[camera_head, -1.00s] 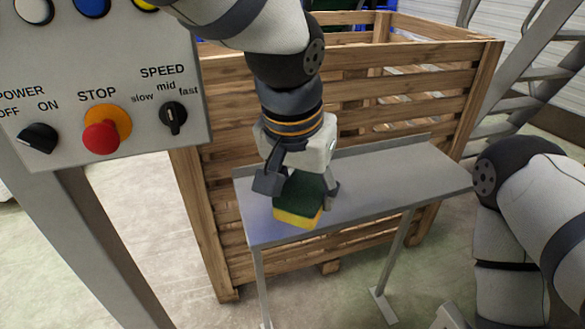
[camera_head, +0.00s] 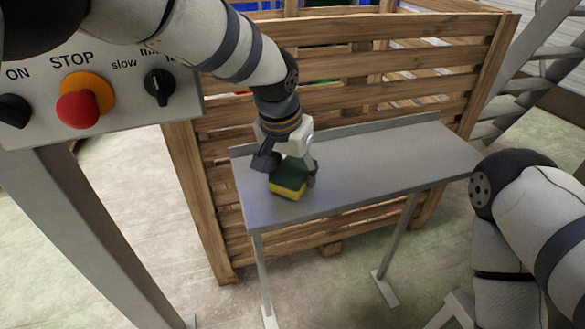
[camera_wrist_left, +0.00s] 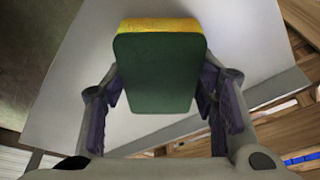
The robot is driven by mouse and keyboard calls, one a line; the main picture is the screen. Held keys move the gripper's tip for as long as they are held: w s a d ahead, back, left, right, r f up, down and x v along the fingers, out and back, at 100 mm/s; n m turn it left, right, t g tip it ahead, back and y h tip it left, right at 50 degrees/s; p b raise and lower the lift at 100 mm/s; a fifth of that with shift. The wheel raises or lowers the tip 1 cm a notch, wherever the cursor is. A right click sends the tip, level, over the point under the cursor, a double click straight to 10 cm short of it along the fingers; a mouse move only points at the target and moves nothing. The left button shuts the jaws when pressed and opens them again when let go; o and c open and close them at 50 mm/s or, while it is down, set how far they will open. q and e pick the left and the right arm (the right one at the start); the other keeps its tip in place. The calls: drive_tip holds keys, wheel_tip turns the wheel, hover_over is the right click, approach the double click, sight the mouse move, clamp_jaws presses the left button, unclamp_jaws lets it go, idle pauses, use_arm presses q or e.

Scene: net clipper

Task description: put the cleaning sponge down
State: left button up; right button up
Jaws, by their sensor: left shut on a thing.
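The cleaning sponge (camera_head: 289,177) is a block with a green top and a yellow lower layer. My left gripper (camera_head: 285,167) is shut on it, with one finger on each side. The sponge is over the left part of the narrow grey metal table (camera_head: 390,160); I cannot tell whether its underside touches the surface. In the left wrist view the green face of the sponge (camera_wrist_left: 158,75) lies between the two fingers, with a yellow edge at the top. My right arm is at the right edge of the head view, but its gripper is out of view.
A slatted wooden crate (camera_head: 400,58) stands right behind the table. A control panel with a red stop button (camera_head: 77,109) is at the left. Metal stairs (camera_head: 535,75) are at the far right. The table's middle and right are bare.

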use_arm(q)
drive_tip(key=shift+f, duration=0.3)
drive_tip(key=shift+f, duration=0.1)
drive_tip(key=o, duration=1)
drive_tip(key=p+v, duration=0.1)
drive_tip(key=v, duration=1.1)
use_arm(e)
drive_tip(key=shift+w+r+t, duration=0.4)
drive_tip(key=shift+w+r, duration=0.5)
drive_tip(key=shift+w, duration=0.05)
